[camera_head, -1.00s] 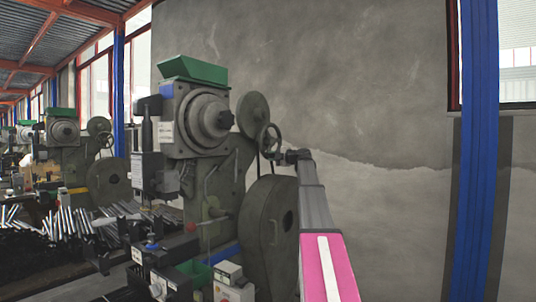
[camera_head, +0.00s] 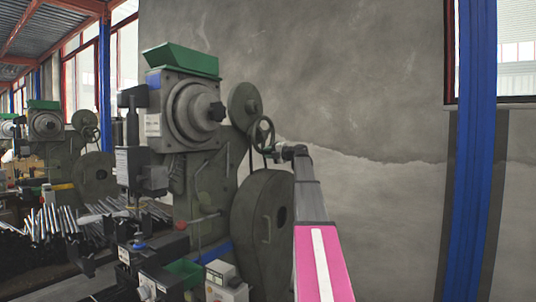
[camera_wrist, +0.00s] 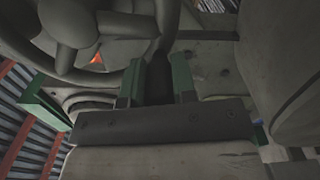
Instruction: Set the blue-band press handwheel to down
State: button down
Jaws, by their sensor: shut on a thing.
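The near press (camera_head: 207,180) is grey-green, with a green hopper on top and a blue patch high on its left side. Its dark spoked handwheel (camera_head: 263,135) stands on the right side, above the big flywheel guard. My gripper (camera_head: 274,154) is at the lower right of the handwheel, small in the head view. In the wrist view the wheel's hub and spokes (camera_wrist: 73,25) fill the upper left. The exact contact is in shadow.
The rounded flywheel guard (camera_head: 262,220) stands close below the wheel and beside my arm. A second similar press (camera_head: 60,150) is further back on the left. Metal rods (camera_head: 65,222) lie left of the near press. A plain wall is behind, with a blue post (camera_head: 474,150) at right.

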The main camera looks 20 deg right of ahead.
jog(key=c, duration=0.9)
grip_release()
jog(key=shift+s, duration=0.1)
jog(key=v, duration=1)
jog(key=shift+s+d, duration=0.25)
jog(key=shift+d, duration=0.05)
